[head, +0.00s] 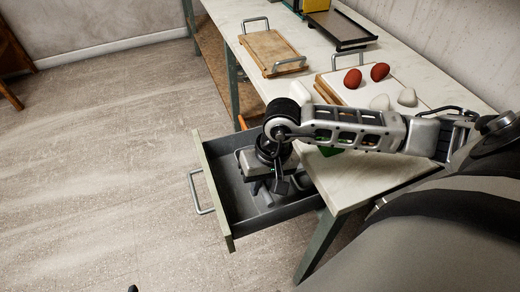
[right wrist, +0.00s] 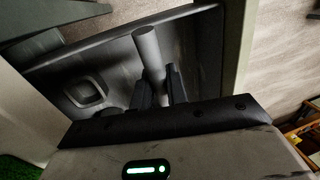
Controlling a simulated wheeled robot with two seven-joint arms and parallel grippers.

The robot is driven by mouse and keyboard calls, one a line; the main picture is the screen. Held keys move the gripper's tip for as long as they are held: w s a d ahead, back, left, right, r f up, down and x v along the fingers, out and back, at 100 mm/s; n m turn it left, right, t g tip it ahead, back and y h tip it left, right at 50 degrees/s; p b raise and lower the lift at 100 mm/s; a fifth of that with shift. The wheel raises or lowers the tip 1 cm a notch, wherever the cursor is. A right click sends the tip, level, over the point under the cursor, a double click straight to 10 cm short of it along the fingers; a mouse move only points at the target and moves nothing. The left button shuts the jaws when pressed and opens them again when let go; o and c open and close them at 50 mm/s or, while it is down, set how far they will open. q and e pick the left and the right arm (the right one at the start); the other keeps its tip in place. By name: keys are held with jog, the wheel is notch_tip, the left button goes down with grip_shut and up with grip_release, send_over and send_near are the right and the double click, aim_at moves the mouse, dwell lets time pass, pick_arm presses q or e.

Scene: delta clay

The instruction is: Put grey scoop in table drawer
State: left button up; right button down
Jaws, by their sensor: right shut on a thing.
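The table drawer (head: 213,190) stands pulled open below the tabletop. My right gripper (head: 279,186) reaches down into it. In the right wrist view, the right gripper's dark fingers (right wrist: 160,88) are shut on a grey rod-shaped handle of the grey scoop (right wrist: 149,50), inside the drawer's walls. A grey, square, hollowed piece (right wrist: 86,92) lies beside the fingers; I cannot tell whether it belongs to the scoop. In the head view my arm hides most of the scoop. I cannot tell whether it touches the drawer floor. My left gripper is not seen.
The tabletop (head: 375,178) holds a white-topped board (head: 345,93) with red and pale egg-shaped things. A wooden tray (head: 268,50) and a dark tray (head: 342,27) stand farther back. A green thing (head: 329,151) is partly behind my right arm. The floor left of the drawer is clear.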

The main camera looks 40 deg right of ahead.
aim_at(259, 197)
jog(key=w+f, duration=0.1)
jog(key=f, duration=0.1)
jog(key=w+d+f, duration=0.1)
jog(key=shift+w+d+f, duration=0.1)
jog(key=shift+w+f, duration=0.3)
jog(key=shift+w+d+f, duration=0.1)
jog(key=shift+f, duration=1.55)
jog(key=shift+f, duration=0.1)
jog(key=c, duration=1.4)
grip_release()
jog(key=r, duration=0.4)
jog(key=d+r, duration=0.1)
jog(key=r, duration=0.3)
jog(key=d+r, duration=0.1)
jog(key=r, duration=0.3)
jog(key=shift+s+d, duration=0.1)
jog(key=shift+s, duration=0.2)
